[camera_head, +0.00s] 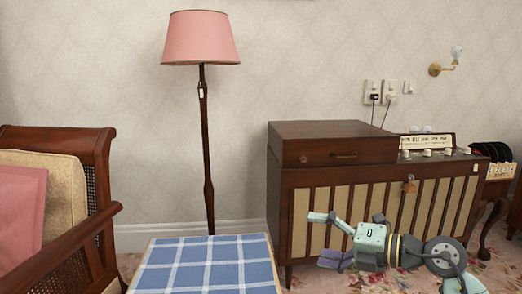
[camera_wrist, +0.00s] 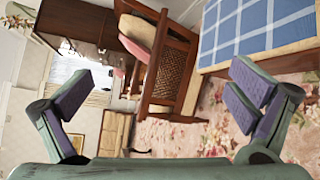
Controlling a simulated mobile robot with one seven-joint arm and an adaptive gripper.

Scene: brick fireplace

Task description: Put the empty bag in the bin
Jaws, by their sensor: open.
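I can make out neither the empty bag nor the bin in either view. My gripper (camera_head: 318,238) is at the lower right in the head view, in front of the slatted cabinet and to the right of the blue checked table. Its two fingers are spread wide with nothing between them. In the wrist view my gripper (camera_wrist: 163,85) shows its fingers far apart at left and right, and the room appears turned on its side.
A table with a blue checked top (camera_head: 208,265) is at the bottom centre; its visible top is clear. A wooden armchair (camera_head: 85,145) with a pink cushion (camera_head: 22,215) stands left. A pink-shaded floor lamp (camera_head: 201,40) and slatted cabinet (camera_head: 345,130) stand along the wall.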

